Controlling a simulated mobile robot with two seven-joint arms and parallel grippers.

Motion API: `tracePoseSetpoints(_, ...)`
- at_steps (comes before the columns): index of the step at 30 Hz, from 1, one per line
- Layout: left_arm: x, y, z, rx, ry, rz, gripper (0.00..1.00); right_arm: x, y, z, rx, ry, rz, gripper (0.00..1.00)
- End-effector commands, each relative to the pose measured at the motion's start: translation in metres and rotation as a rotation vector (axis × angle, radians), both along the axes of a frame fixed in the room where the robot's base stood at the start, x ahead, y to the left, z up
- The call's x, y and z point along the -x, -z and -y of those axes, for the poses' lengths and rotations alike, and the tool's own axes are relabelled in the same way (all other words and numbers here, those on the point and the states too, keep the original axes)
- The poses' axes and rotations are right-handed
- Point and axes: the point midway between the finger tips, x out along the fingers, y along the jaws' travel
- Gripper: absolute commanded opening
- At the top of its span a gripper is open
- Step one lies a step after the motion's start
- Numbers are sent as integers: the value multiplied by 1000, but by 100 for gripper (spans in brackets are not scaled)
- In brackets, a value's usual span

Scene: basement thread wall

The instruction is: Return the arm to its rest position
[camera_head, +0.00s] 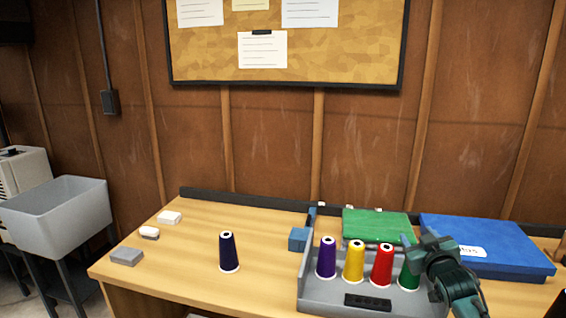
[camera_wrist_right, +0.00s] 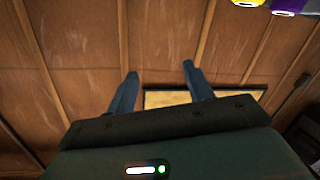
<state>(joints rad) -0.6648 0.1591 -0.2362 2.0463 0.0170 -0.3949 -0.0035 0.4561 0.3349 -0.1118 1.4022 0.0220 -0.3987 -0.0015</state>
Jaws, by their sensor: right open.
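My right gripper (camera_head: 428,240) is in front of and above the right end of the grey spool tray (camera_head: 325,290), partly covering the green spool (camera_head: 406,277). In the right wrist view the gripper (camera_wrist_right: 160,72) has its two fingers apart with nothing between them. Purple (camera_head: 326,258), yellow (camera_head: 354,262) and red (camera_head: 382,266) spools stand upright in a row in the tray. A dark navy spool (camera_head: 229,252) stands alone on the table left of the tray. My left gripper is in neither view.
A green box (camera_head: 376,224) and a large blue box (camera_head: 490,246) lie behind the tray. Small pale blocks (camera_head: 169,217) lie at the table's left. A grey sink (camera_head: 60,212) stands further left. The wooden table (camera_head: 180,262) has bare room around the navy spool.

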Motion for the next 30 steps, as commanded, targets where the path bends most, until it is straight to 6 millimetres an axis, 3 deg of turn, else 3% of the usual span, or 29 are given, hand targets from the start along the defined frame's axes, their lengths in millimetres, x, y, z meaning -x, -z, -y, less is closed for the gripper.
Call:
tracePoseSetpoints(1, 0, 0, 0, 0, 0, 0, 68, 13, 22, -11, -3, -18, -27, 52)
tracePoseSetpoints(5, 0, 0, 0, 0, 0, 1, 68, 49, 70, -39, -18, -64, -91, 52)
tracePoseSetpoints(8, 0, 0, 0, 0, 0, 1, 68, 87, 111, -65, -40, -104, -151, 52)
tracePoseSetpoints(11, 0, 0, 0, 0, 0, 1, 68, 138, 152, -95, -74, -147, -224, 52)
tracePoseSetpoints(15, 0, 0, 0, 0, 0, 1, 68, 226, 198, -137, -146, -202, -334, 52)
tracePoseSetpoints(18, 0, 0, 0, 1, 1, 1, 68, 284, 215, -161, -201, -226, -404, 52)
tracePoseSetpoints(22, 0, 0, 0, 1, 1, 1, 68, 340, 222, -181, -260, -239, -469, 52)
tracePoseSetpoints(25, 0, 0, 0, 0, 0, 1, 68, 365, 223, -189, -288, -242, -499, 52)
tracePoseSetpoints(30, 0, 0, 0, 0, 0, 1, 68, 378, 222, -193, -304, -243, -514, 52)
